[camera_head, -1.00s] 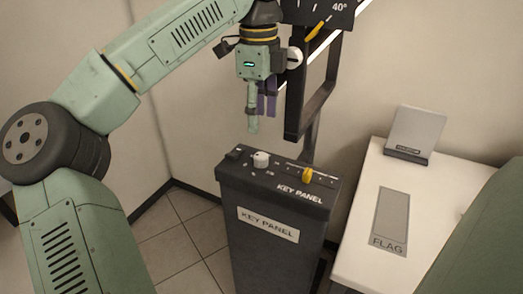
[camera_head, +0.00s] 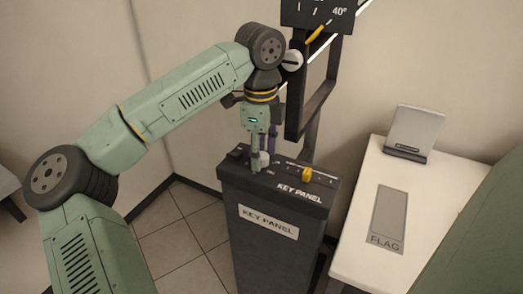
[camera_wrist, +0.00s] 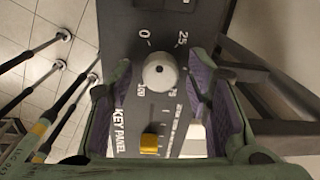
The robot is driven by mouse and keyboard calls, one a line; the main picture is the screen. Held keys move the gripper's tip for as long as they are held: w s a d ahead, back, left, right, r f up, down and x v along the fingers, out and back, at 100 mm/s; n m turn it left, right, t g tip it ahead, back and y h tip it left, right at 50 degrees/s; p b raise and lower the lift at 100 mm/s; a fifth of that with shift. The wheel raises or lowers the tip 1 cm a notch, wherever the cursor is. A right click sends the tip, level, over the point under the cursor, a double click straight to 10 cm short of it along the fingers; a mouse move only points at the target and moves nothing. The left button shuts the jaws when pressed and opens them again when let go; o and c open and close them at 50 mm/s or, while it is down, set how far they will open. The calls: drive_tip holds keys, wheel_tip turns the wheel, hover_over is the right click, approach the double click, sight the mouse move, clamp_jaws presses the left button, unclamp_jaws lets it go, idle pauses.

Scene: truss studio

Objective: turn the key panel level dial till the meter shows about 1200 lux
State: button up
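The key panel (camera_head: 270,222) is a dark pedestal with its controls on top. Its level dial, a round white knob (camera_wrist: 160,72), has scale marks including 0 and 25 around it; in the head view the knob (camera_head: 264,158) is partly hidden by my gripper. My gripper (camera_head: 262,163) points down over the dial. In the wrist view its purple-padded fingers stand apart on either side of the knob, with gaps visible on both sides. I cannot make out a lux meter reading in either view.
A yellow slider (camera_head: 306,174) sits on the panel top beside the dial. A black post and frame (camera_head: 312,105) with a degree scale (camera_head: 318,14) rises just behind. A white table (camera_head: 350,235) with a grey FLAG plate (camera_head: 388,220) stands at right.

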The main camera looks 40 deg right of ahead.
clamp_jaws()
idle(0.3)
drive_tip(key=shift+m, duration=0.3)
drive_tip(key=m+b, duration=0.1)
drive_tip(key=m, duration=0.2)
drive_tip(key=shift+m+b, duration=0.3)
drive_tip(key=m, duration=0.4)
drive_tip(key=shift+m, duration=0.3)
drive_tip(key=m, duration=0.4)
drive_tip(key=shift+r+m, duration=0.1)
drive_tip(key=shift+m, duration=0.2)
drive_tip(key=m, duration=0.4)
drive_tip(key=shift+d+m+g, duration=0.1)
drive_tip(key=shift+m+g, duration=0.2)
drive_tip(key=shift+m, duration=0.1)
